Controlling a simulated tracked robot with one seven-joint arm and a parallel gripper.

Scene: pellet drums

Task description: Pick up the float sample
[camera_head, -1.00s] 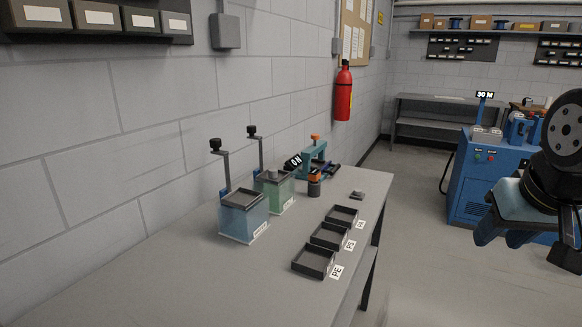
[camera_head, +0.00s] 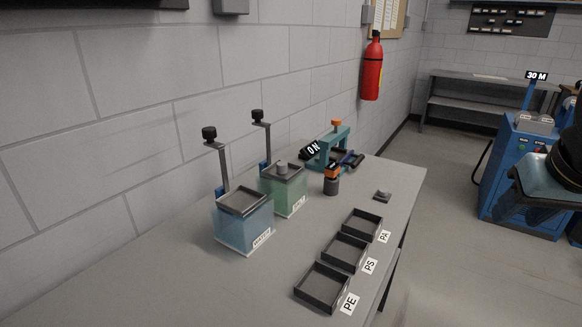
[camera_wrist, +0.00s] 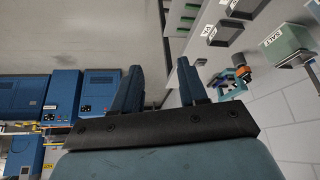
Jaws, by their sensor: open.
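On the grey bench (camera_head: 190,275) stand a blue-tinted water tank (camera_head: 243,222) and a green-tinted tank (camera_head: 284,195), each with a dark tray-like top and a black-knobbed lever. A small dark flat piece (camera_head: 382,196) lies farther right on the bench. I cannot tell which thing is the float sample. My gripper (camera_wrist: 158,68) is open and empty in the wrist view, away from the bench. In the head view only part of my arm shows at the right edge.
Three black trays labelled PE (camera_head: 322,289), PS (camera_head: 345,252) and PA (camera_head: 362,225) line the bench's front edge. Behind are an orange-topped dark jar (camera_head: 331,184) and a teal press (camera_head: 333,150) by an ON sign. A blue machine (camera_head: 515,180) stands right; floor between is clear.

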